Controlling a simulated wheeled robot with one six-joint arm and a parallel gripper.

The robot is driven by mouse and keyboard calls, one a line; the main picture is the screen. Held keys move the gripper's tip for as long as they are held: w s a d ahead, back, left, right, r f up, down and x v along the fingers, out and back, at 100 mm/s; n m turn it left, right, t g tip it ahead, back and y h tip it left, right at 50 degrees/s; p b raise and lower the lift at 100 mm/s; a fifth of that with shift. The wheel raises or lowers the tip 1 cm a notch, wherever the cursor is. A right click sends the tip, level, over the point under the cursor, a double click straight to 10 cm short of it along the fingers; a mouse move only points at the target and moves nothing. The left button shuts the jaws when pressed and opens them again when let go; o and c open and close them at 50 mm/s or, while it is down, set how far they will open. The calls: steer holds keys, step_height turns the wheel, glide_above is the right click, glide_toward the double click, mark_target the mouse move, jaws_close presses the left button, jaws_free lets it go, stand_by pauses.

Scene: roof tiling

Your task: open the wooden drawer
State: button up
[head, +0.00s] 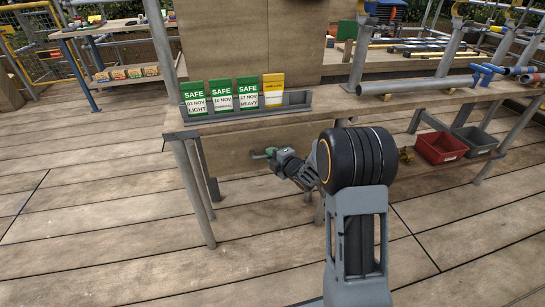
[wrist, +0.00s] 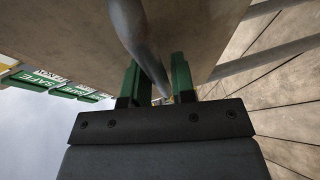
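The wooden drawer (head: 225,152) hangs under the front of the workbench; its plain wood front shows in the head view, to the left of and behind my gripper. It looks closed. My gripper (head: 262,153), with green fingers, is at the middle of the drawer front. In the wrist view, the fingers of my gripper (wrist: 155,75) stand apart. A rounded grey bar (wrist: 130,25), apparently the drawer's handle, runs between them. A gap shows beside the bar, so the fingers do not look closed on it. My arm hides the right part of the drawer.
Green and yellow tags stand in a grey rack (head: 300,100) on the bench above the drawer. Grey bench legs (head: 192,190) flank the drawer at left. A red bin (head: 440,148) and a grey bin (head: 475,140) sit at right. The plank floor (head: 110,230) in front is clear.

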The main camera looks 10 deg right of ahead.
steer(key=shift+c, duration=0.3)
jaws_close()
stand_by(0.3)
